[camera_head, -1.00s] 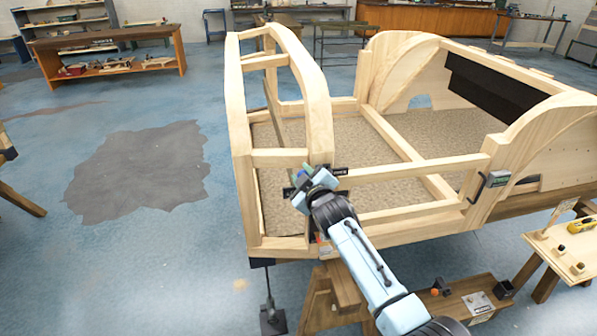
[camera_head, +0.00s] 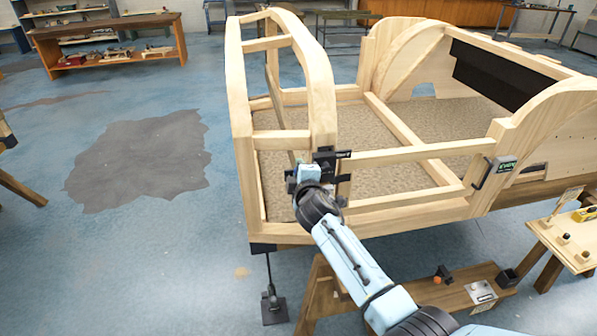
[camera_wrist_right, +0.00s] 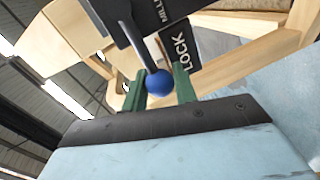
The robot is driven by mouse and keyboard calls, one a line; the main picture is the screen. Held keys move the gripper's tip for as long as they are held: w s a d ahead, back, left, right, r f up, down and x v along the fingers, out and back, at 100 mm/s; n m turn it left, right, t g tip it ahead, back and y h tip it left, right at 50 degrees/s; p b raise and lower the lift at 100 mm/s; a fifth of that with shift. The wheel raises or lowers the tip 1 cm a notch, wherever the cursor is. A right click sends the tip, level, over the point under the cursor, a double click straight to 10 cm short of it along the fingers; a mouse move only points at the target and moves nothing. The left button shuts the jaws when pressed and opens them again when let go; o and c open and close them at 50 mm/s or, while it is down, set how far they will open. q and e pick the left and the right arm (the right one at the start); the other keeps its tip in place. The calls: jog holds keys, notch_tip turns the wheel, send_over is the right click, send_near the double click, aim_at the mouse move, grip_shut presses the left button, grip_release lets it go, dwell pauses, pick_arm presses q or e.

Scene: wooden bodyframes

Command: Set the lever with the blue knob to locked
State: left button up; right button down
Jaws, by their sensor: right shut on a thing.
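The blue knob (camera_wrist_right: 159,83) shows in the right wrist view between the green fingers of my right gripper (camera_wrist_right: 160,86), which is shut on it. Its dark lever rod (camera_wrist_right: 136,45) runs up and left from the knob to a black plate (camera_wrist_right: 150,18). A black label reading LOCK (camera_wrist_right: 190,48) is just right of the lever. In the head view my right gripper (camera_head: 303,174) is at the wooden frame's front post, beside the black plate (camera_head: 328,157); the knob is hidden there. My left gripper is not in view.
A small table (camera_head: 572,246) stands at the right. Open floor (camera_head: 190,265) lies left.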

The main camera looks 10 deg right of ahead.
jog(key=shift+f, duration=0.2)
jog(key=c, duration=1.1)
grip_release()
jog(key=shift+c, duration=0.2)
jog(key=shift+r, duration=0.1)
jog(key=shift+s+r, duration=0.1)
jog(key=shift+s, duration=0.5)
jog(key=s+r+p, duration=0.1)
jog(key=s+r, duration=0.1)
jog(key=s, duration=1)
jog(key=shift+a+r, duration=0.15)
jog(key=shift+a, duration=0.15)
